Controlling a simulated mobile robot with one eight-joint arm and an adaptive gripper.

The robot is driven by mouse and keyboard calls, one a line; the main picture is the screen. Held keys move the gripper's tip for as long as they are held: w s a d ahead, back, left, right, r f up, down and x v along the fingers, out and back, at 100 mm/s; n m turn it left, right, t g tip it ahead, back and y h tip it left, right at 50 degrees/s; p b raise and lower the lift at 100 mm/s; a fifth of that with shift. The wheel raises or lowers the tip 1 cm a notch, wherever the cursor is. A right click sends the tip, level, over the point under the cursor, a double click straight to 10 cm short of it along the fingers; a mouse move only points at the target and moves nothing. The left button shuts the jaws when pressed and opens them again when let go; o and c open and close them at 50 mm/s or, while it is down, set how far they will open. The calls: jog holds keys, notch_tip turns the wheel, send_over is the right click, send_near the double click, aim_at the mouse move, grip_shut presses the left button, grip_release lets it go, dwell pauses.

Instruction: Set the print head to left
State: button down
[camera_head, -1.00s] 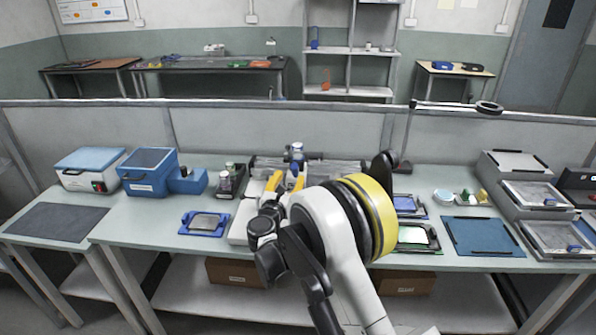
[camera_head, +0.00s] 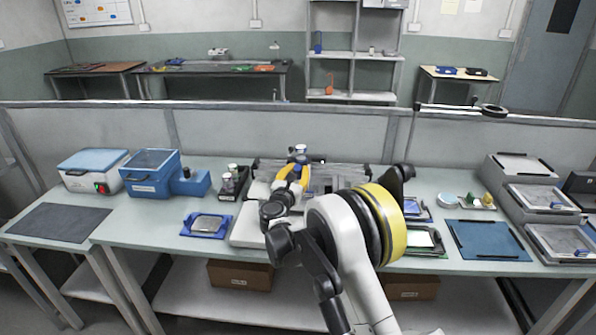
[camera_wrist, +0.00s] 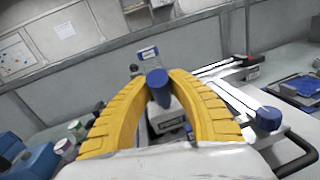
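The printer (camera_head: 247,232) stands at the middle of the bench, with grey rails (camera_head: 345,172) running left to right. Its print head (camera_wrist: 165,115) is a pale block with a dark label and a blue upright knob (camera_wrist: 157,86). The head sits left of the middle of the rails. My gripper (camera_wrist: 159,76) has yellow curved fingers, which also show in the head view (camera_head: 293,172). They are drawn in on both sides of the blue knob and appear to touch it. My arm hides the printer's right front part.
A second blue knob (camera_wrist: 268,118) and a dark handle (camera_wrist: 295,155) are at the right in the wrist view. A bottle tray (camera_head: 234,183) and blue fixture (camera_head: 207,224) stand left of the printer. A blue mat (camera_head: 487,240) lies right. A low partition (camera_head: 220,133) runs behind.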

jog(key=a+b, duration=0.1)
jog(key=a, duration=1.3)
jog(key=shift+w, duration=0.2)
jog(key=c, duration=1.4)
grip_release()
jog(key=shift+o, duration=0.9)
jog(key=shift+a, duration=0.1)
jog(key=s+a, duration=0.2)
jog(key=s, duration=0.9)
jog(key=shift+s, duration=0.4)
